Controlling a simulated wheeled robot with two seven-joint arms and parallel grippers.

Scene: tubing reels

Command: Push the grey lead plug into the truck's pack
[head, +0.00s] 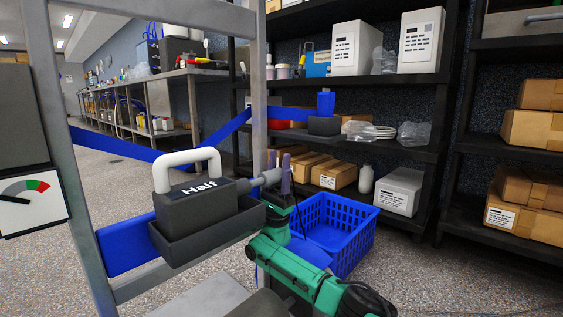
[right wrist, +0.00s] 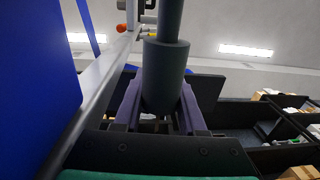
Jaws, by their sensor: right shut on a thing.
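The grey lead plug (head: 266,178) is a short grey cylinder at the right side of the dark pack (head: 195,212). My right gripper (head: 283,187), with purple fingers on a green arm, is shut around it. In the right wrist view the plug (right wrist: 165,75) is a dark thick cylinder with a thinner shaft, between the purple fingers (right wrist: 160,110). My left gripper is not seen.
A blue crate (head: 345,225) stands on the floor behind my right arm. Blue bars (head: 125,147) cross the frame. A dial gauge (head: 30,198) is at the left edge. Shelves with boxes (head: 535,130) fill the back and right.

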